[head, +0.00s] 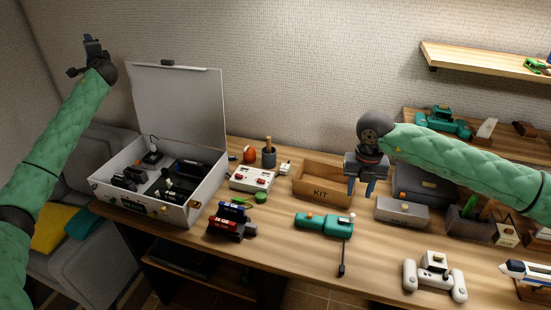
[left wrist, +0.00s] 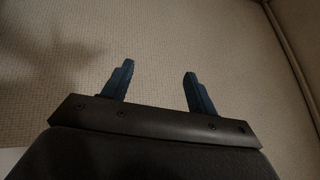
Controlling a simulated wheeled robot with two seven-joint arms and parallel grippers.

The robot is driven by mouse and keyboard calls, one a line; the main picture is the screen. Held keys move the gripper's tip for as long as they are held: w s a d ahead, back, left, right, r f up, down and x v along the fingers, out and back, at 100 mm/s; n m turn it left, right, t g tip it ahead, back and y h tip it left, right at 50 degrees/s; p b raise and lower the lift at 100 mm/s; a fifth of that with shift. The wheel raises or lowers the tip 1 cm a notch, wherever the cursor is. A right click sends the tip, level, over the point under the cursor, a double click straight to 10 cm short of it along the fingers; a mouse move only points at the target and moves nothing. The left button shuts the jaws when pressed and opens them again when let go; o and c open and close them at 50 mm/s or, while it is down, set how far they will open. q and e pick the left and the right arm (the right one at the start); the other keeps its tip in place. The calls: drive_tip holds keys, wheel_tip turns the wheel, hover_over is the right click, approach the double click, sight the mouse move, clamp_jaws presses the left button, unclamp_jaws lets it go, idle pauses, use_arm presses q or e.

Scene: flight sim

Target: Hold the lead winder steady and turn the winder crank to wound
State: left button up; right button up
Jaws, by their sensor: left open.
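A teal device (head: 324,225) with an orange button lies on the table in front of the KIT box. It looks like the lead winder. A thin dark rod with a dark end (head: 342,258), likely the winder crank, reaches from its right end toward the table's front edge. My right gripper (head: 361,190) points down, open and empty, above the table behind and right of the device. My left gripper (head: 93,43) is raised at the far left, away from the table. In the left wrist view its fingers (left wrist: 158,88) are apart with only wall beyond.
An open white case (head: 190,213) stands at the table's left. A wooden KIT box (head: 318,190), a grey box (head: 402,212) and a white controller (head: 434,280) surround the device. Red and blue cylinders (head: 228,223) lie to its left. Bare wood shows in front of the device.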

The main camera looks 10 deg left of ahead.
use_arm(q)
drive_tip(key=w+d+r+m, duration=0.1)
drive_tip(key=w+d+r, duration=0.4)
drive_tip(key=d, duration=0.5)
drive_tip(key=w+d+r+m+g, duration=0.1)
drive_tip(key=w+d+r, duration=0.2)
drive_tip(key=d+r, duration=0.6)
drive_tip(key=w+d+r, duration=0.4)
drive_tip(key=d+r, duration=0.1)
drive_tip(key=d, duration=0.6)
drive_tip(key=w+d+f+m+h, duration=0.2)
drive_tip(key=d+h, duration=0.1)
drive_tip(key=d, duration=0.8)
drive_tip(key=d+f+m+h, duration=0.3)
drive_tip(key=d+f+h, duration=0.2)
drive_tip(key=d+f, duration=0.85)
drive_tip(key=m+g+h, duration=0.3)
drive_tip(key=g+h, duration=0.5)
drive_tip(key=g, duration=0.3)
hover_over(306, 216)
wheel_tip(306, 216, down, 40)
drive_tip(key=shift+f, duration=4.1)
drive_tip(key=shift+c, duration=0.5)
